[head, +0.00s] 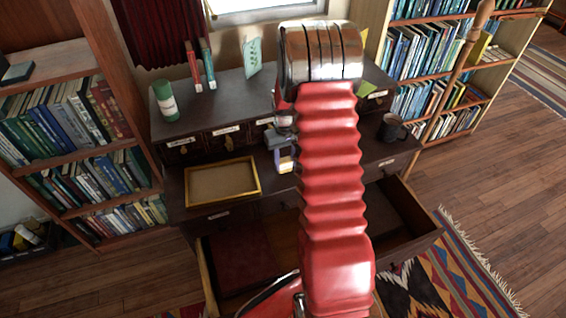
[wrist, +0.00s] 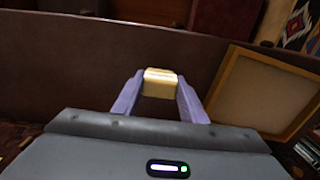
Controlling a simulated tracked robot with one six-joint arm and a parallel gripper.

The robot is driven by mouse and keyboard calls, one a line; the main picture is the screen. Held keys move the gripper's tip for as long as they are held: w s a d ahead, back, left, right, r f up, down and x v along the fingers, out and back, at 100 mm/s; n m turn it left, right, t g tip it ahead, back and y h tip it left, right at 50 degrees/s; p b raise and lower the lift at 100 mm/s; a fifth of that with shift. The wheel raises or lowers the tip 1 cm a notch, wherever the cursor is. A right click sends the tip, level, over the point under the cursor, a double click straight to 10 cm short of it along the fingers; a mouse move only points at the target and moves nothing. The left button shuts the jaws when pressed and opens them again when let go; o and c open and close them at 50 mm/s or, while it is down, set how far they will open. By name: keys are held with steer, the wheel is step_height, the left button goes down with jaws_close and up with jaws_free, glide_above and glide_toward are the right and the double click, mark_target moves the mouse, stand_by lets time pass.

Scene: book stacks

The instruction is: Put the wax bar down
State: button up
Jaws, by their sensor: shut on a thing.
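The wax bar (wrist: 160,83) is a small yellowish block between the two purple fingers of my gripper (wrist: 160,90) in the wrist view. The fingers are shut on it from both sides. In the head view my gripper (head: 286,160) shows partly behind my red arm, just right of the yellow-framed tray (head: 222,203). The bar appears there as a pale patch between the fingers and is hard to make out. It seems held over the dark desk surface. I cannot tell its exact height above it.
The tray looks empty; it also shows in the wrist view (wrist: 262,100). A dark mug (head: 391,128) stands at the desk's right. A green cylinder (head: 165,101) stands on the upper shelf at left. Drawers below the desk are open (head: 410,238). Bookcases flank the desk.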

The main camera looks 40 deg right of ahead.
mark_target(285, 161)
steer(key=shift+f, duration=0.15)
steer(key=o, duration=0.9)
step_height(285, 161, up, 12)
steer(key=shift+r, duration=0.1)
stand_by(0.3)
stand_by(0.5)
